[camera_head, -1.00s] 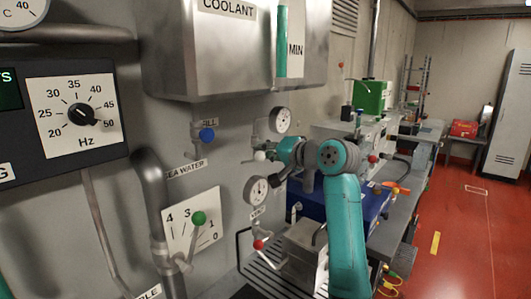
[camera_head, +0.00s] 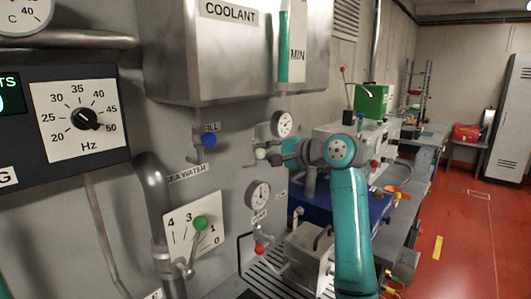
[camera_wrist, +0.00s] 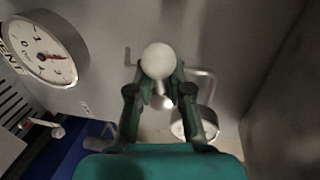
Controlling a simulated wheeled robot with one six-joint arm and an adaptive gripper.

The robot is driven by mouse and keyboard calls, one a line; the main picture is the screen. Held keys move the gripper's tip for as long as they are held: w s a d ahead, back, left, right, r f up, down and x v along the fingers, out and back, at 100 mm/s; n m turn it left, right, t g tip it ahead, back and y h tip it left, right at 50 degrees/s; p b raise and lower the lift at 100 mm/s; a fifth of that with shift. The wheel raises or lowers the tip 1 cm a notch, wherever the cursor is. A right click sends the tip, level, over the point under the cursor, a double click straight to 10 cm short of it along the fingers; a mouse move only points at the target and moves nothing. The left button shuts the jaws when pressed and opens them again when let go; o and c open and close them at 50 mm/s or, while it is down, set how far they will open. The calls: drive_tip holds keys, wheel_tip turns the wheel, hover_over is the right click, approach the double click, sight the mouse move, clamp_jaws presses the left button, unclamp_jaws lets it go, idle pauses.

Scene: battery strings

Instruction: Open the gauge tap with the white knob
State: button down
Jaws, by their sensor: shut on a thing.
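The white knob (camera_head: 260,153) of the gauge tap is on the grey wall panel, below and left of the upper round gauge (camera_head: 283,123). In the wrist view the white knob (camera_wrist: 158,60) sits between my fingertips, and a pale stem shows below it. My gripper (camera_wrist: 157,72) is shut on the white knob. In the head view my gripper (camera_head: 280,152) reaches in from the right, and its fingers are small and hard to make out. The upper gauge (camera_wrist: 188,124) shows edge-on in the wrist view.
A lower gauge (camera_head: 258,194) and a red knob (camera_head: 260,249) are below. A blue knob (camera_head: 208,140) and a green-knobbed lever (camera_head: 200,222) are to the left. The steel coolant tank (camera_head: 220,55) overhangs above. Red floor is open at right.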

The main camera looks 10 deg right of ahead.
drive_tip(key=shift+d+r, duration=0.1)
drive_tip(key=shift+d, duration=0.05)
drive_tip(key=c, duration=1.2)
unclamp_jaws()
drive_tip(key=shift+w, duration=0.1)
drive_tip(key=shift+c, duration=0.2)
drive_tip(key=v, duration=1.2)
